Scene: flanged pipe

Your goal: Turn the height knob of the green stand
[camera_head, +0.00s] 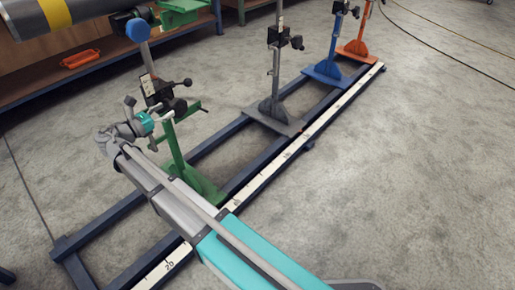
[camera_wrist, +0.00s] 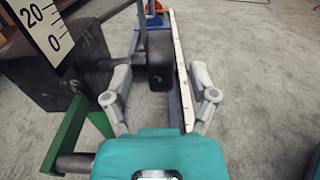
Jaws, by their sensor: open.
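The green stand (camera_head: 177,150) rises from the rail frame at left centre in the head view. Its upper post carries a dark clamp block with a white scale, which is large at upper left in the wrist view (camera_wrist: 48,28). A black knob (camera_wrist: 160,62) sticks out beside the block; it appears to lie between the two fingers of my gripper (camera_wrist: 160,72). My gripper is open, one finger on each side of the knob, and I cannot tell whether either touches it. In the head view my gripper (camera_head: 158,116) is beside the stand's dark clamp parts, partly hidden.
Grey (camera_head: 272,110), blue (camera_head: 327,72) and orange (camera_head: 356,48) stands follow along the rail frame with a white ruler strip (camera_head: 300,140). A grey pipe with a yellow band (camera_head: 55,12) lies at upper left. Open concrete floor is at right.

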